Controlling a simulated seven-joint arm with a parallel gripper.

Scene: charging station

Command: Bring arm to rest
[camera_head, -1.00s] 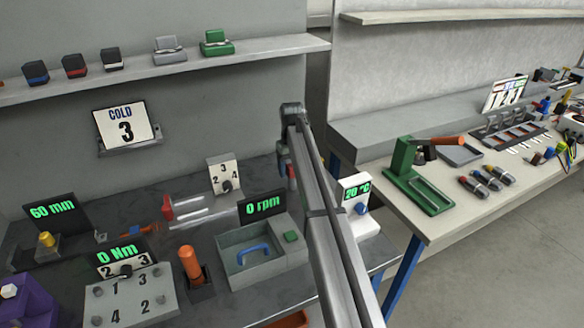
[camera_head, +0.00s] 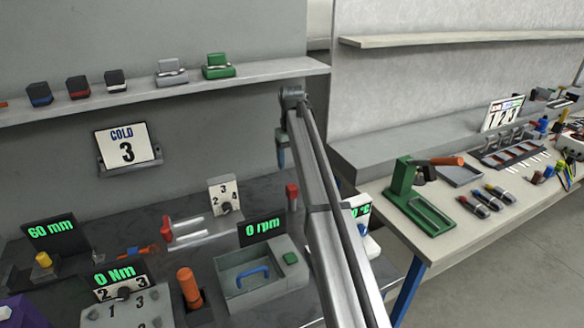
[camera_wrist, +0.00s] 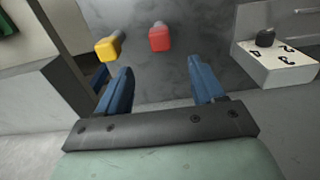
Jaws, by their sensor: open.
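My gripper (camera_head: 281,150) hangs at the end of my raised arm, above the back of the dark bench and apart from everything on it. In the wrist view its two blue fingers (camera_wrist: 160,72) are spread with nothing between them. Beyond the fingers, a red-ended part (camera_wrist: 159,38) and a yellow-ended part (camera_wrist: 108,48) stand at the bench. The red-ended part (camera_head: 291,194) also shows below my gripper in the head view. My arm hides part of the 20 °C display (camera_head: 360,212).
A grey shelf (camera_head: 200,84) with several small blocks runs along the wall. A grey bin (camera_head: 230,278) with a blue handle, an orange-topped post (camera_head: 188,285) and a numbered dial box (camera_head: 224,195) stand on the bench. A second bench (camera_head: 400,225) is at right.

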